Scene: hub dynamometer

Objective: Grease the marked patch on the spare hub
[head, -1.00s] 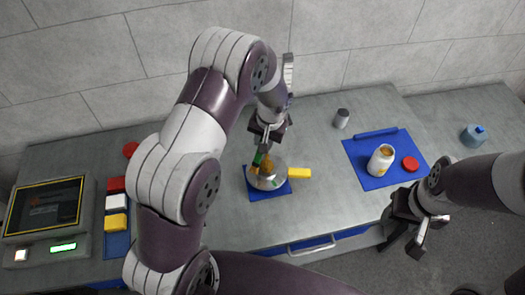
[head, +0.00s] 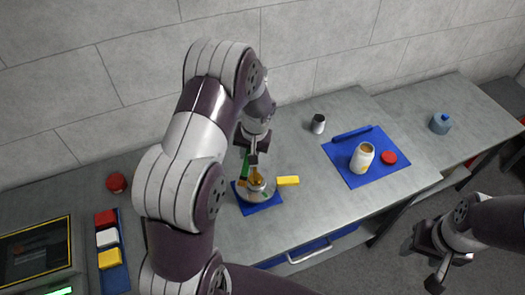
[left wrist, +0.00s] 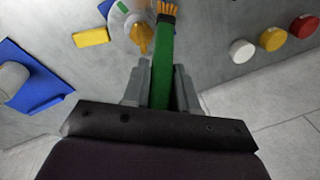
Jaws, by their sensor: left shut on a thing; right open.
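The spare hub (head: 264,194), a pale metal disc with an amber-coloured raised part in its middle, sits on a small blue mat (head: 262,208). It also shows in the left wrist view (left wrist: 123,22), cut by the top edge, with a green patch on it. My left gripper (head: 250,154) is shut on a green brush (left wrist: 163,65) with orange bristles. The brush points down at the hub; whether the bristles touch it, I cannot tell. An open white jar (head: 362,160) with amber content stands on the larger blue mat (head: 395,176). My right gripper (head: 426,268) is open and empty, off the bench front.
A yellow block (head: 288,181) lies beside the hub. A red lid (head: 389,158) lies near the jar. A grey canister (head: 318,124) and a blue-topped bottle (head: 440,123) stand farther back. Red, white and yellow pieces (head: 107,239) sit at left near a screen console (head: 38,255).

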